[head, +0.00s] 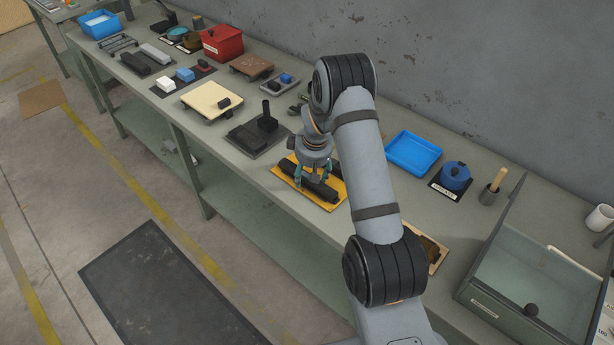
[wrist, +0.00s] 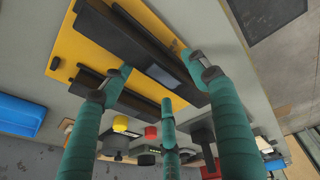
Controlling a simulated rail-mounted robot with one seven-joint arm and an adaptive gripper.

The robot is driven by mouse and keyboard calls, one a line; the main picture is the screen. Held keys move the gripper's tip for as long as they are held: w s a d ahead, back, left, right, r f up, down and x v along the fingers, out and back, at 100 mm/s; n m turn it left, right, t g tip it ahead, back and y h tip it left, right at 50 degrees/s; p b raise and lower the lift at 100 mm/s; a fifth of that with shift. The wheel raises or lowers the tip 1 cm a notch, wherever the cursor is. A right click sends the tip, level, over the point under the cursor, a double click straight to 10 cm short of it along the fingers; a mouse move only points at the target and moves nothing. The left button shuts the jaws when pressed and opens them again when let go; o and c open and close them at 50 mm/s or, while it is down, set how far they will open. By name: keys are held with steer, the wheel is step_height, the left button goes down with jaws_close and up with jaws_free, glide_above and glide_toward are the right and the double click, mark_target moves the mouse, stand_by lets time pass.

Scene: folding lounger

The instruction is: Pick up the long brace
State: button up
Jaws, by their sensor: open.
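The long brace looks like the long dark bar (head: 325,191) on a yellow mat (head: 331,206), below my gripper in the head view. In the wrist view this bar (wrist: 135,42) runs diagonally across the yellow mat (wrist: 62,56), with a small grey patch on it. Shorter dark pieces (wrist: 92,84) lie beside it on the mat. My gripper (head: 309,180) is open, with teal fingers pointing down over the bar. In the wrist view the fingertips of my gripper (wrist: 163,75) are spread around the bar's near side. I cannot tell whether they touch it.
A dark tray with a black block (head: 267,122) stands left of the mat. The wall runs along the bench's back.

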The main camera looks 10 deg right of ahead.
steer(key=shift+s+f, duration=0.1)
steer(key=shift+c, duration=1)
steer(key=c, duration=1.1)
steer(key=shift+c, duration=0.7)
